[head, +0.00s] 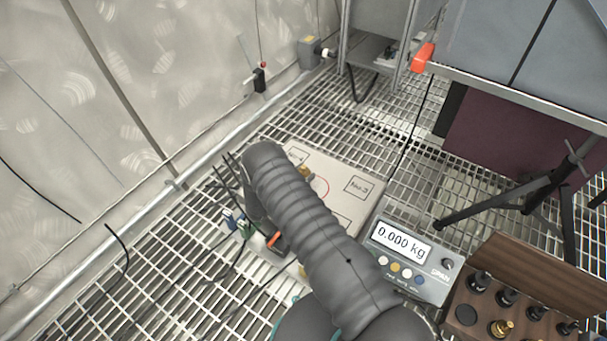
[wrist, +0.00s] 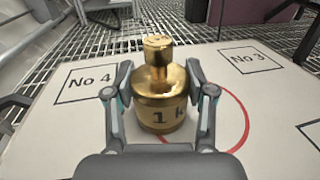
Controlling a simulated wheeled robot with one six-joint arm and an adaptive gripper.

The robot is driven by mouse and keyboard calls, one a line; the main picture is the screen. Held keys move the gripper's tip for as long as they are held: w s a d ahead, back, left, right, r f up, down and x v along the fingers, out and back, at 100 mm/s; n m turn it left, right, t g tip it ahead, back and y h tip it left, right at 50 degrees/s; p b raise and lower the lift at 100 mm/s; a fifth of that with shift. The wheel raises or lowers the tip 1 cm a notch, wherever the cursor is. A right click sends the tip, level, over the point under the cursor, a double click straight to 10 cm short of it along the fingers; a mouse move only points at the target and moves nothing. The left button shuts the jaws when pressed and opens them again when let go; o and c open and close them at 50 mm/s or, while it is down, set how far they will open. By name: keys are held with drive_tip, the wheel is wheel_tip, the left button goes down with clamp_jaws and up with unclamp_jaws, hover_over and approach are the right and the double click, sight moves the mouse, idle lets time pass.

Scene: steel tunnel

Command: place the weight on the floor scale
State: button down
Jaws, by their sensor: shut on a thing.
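The brass weight (wrist: 160,85), marked with a 1 and a partly hidden letter, is upright between the fingers of my gripper (wrist: 160,78), which is shut on it. It is over the pale platform of the floor scale (wrist: 100,130), within the red circle. The platform also shows in the head view (head: 340,168), partly hidden by my arm; a bit of the brass weight (head: 304,171) shows beside it. The scale display (head: 402,243) reads 0.000 kg. I cannot tell whether the weight's base touches the platform.
An open wooden box (head: 470,296) with several dark weights and a brass one stands at the lower right. A black tripod (head: 530,196) stands behind it. Cables (head: 235,270) lie on the grating left of the platform. Platform corners carry marked squares.

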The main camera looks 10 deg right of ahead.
drive_tip(key=c, duration=0.8)
unclamp_jaws()
drive_tip(key=shift+f, duration=0.15)
drive_tip(key=o, duration=0.4)
